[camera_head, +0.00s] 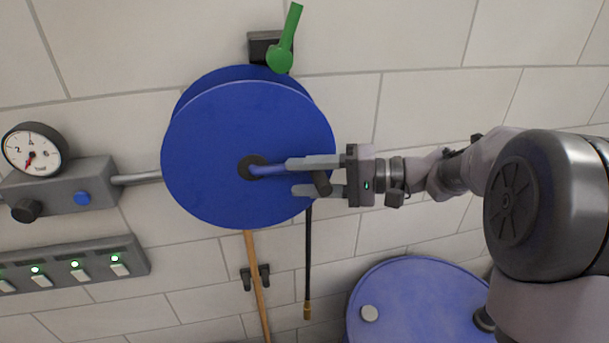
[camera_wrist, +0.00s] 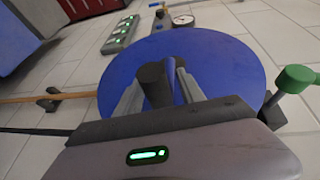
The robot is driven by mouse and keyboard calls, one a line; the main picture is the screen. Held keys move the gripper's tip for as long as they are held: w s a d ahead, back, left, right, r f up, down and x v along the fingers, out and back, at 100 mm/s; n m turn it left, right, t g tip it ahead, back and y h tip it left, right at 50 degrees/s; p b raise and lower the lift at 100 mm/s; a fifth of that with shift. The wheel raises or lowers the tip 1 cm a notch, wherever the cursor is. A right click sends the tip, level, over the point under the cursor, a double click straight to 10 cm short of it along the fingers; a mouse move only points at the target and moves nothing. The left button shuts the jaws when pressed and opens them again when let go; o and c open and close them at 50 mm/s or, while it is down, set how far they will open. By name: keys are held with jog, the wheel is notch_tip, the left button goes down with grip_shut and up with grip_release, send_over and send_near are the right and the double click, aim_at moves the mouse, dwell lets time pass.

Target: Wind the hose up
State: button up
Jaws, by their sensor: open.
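The blue hose reel (camera_head: 225,135) is on the tiled wall, and its disc also fills the middle of the wrist view (camera_wrist: 225,65). A blue crank arm (camera_head: 268,170) runs right from its dark hub to a black crank handle (camera_head: 321,184). My gripper (camera_head: 291,178) is open, with its fingers on either side of the handle. In the wrist view the handle (camera_wrist: 154,84) stands between the fingers; I cannot tell whether they touch it. The black hose (camera_head: 308,250) hangs below the reel, with a brass end (camera_head: 308,311).
A green lever (camera_head: 285,40) sits above the reel. A pressure gauge (camera_head: 34,149) and a lit switch strip (camera_head: 75,266) are at left. A tan pole (camera_head: 257,285) stands below the reel. A blue drum (camera_head: 420,305) is below my arm.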

jog(key=shift+c, duration=0.5)
grip_shut()
jog(key=shift+s+f, duration=0.1)
jog(key=shift+f, duration=0.05)
dwell(0.9)
